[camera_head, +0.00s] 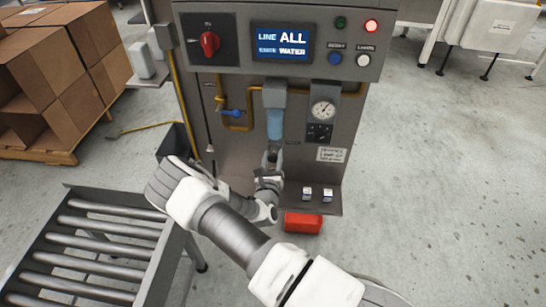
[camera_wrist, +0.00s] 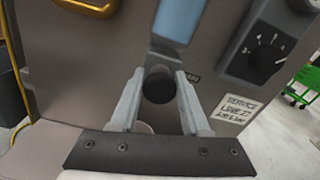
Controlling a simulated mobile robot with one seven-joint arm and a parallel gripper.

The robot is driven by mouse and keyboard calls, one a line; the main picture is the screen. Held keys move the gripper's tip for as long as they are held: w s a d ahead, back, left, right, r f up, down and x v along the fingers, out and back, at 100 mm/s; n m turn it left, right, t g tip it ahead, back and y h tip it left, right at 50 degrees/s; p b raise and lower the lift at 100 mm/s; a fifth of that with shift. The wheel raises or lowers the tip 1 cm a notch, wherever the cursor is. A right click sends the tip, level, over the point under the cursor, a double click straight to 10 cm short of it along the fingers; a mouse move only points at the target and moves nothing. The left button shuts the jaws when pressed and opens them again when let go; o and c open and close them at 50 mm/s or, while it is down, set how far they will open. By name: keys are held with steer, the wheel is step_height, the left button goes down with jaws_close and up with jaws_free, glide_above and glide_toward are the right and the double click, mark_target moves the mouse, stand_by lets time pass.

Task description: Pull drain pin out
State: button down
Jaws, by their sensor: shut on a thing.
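The grey machine panel (camera_head: 190,90) stands ahead of me. A filter unit with a grey head and a translucent blue bowl (camera_head: 275,124) is mounted on its front. My gripper (camera_head: 271,164) is just below the bowl. In the wrist view, its two grey fingers (camera_wrist: 160,97) are closed on the sides of a dark, round-ended thing, which I take to be the drain pin (camera_wrist: 158,87). The lower end of the blue bowl (camera_wrist: 178,20) shows beyond it. Whether the pin is still seated in the unit is hidden from me.
A gauge (camera_head: 323,110) and black dial (camera_head: 319,132) sit right of the bowl. A blue-handled valve (camera_head: 231,112) is to its left. A red box (camera_head: 303,223) lies on the floor. A roller conveyor (camera_head: 95,245) fills the lower left. Open floor lies to the right.

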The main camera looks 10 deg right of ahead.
mark_target(272, 159)
steer(key=shift+s, duration=0.1)
stand_by(0.6)
steer(key=p+v, duration=0.2)
steer(key=shift+s+a, duration=0.15)
steer(key=shift+s, duration=0.1)
steer(key=shift+s+f, duration=0.1)
steer(key=shift+f, duration=0.05)
steer(key=shift+c, duration=1.9)
jaws_free()
steer(key=shift+s+a, duration=0.1)
